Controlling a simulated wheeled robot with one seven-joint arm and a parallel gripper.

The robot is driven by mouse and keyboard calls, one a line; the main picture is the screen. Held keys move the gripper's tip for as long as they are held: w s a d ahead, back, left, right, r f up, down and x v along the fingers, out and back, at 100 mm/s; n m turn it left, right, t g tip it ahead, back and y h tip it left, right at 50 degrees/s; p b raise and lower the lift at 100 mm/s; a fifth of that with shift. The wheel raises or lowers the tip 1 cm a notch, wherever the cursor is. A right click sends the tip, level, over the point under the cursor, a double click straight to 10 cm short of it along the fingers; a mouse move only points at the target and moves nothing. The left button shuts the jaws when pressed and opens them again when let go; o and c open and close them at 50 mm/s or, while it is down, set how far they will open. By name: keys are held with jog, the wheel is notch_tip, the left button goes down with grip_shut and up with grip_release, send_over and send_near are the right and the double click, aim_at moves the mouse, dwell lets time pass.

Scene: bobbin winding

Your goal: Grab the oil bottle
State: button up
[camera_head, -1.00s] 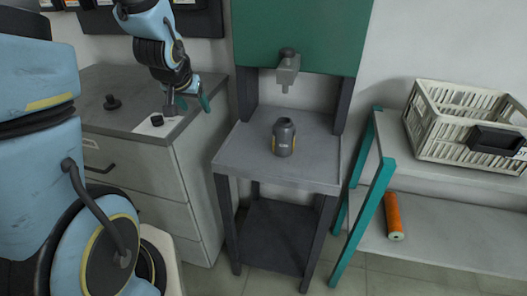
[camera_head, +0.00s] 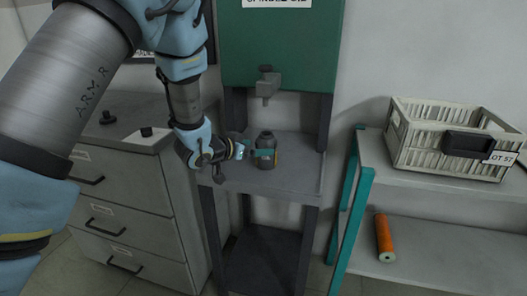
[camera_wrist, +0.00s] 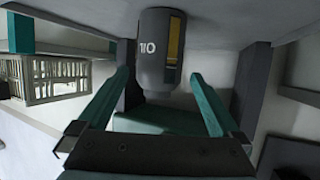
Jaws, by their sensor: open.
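The oil bottle (camera_head: 266,139) is dark grey with a short neck and a yellow patch. It stands upright on the grey shelf of the stand, a little in front of the spout (camera_head: 267,86). My gripper (camera_head: 256,151) is open and reaches in from the left at bottle height. In the wrist view, which looks upside down, the bottle (camera_wrist: 162,52) lies ahead between the two spread fingers of my gripper (camera_wrist: 160,80). Whether a finger touches it I cannot tell.
The green oil cabinet (camera_head: 285,50) is above the stand shelf (camera_head: 300,178). A drawer cabinet (camera_head: 125,195) with small black knobs on top is left. At right, a teal-framed rack holds a cream crate (camera_head: 425,150) and an orange roll (camera_head: 384,238).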

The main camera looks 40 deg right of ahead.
jog(key=shift+p+x, duration=0.9)
jog(key=shift+x, duration=2)
jog(key=shift+c, duration=0.2)
jog(key=c, duration=1.5)
grip_shut()
jog(key=shift+r, duration=0.2)
